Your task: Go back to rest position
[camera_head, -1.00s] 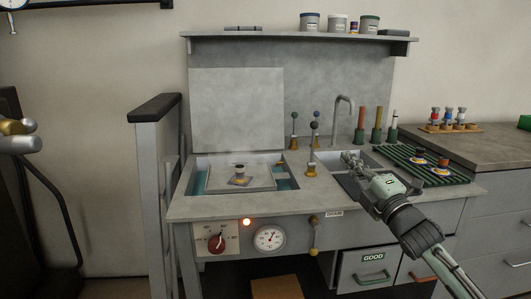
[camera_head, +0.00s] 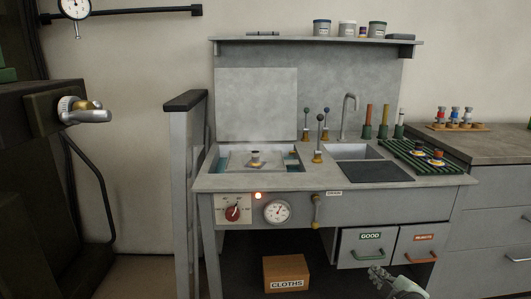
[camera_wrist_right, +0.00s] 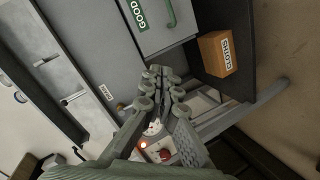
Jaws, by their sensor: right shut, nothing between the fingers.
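My right gripper (camera_head: 380,276) is low in the head view, in front of the bench and below the drawer marked GOOD. Its fingers are together and empty; they also show in the right wrist view (camera_wrist_right: 163,72). It touches nothing that I can see. My right forearm is cut off by the lower picture edge. My left gripper is not in view.
The grey bench (camera_head: 330,182) carries a bath (camera_head: 212,160), a sink (camera_head: 345,151) and a striped rack (camera_head: 400,153). A CLOTHS box (camera_head: 285,272) stands beneath. A post (camera_head: 182,150) and a machine handle (camera_head: 92,115) are left. Floor between them is clear.

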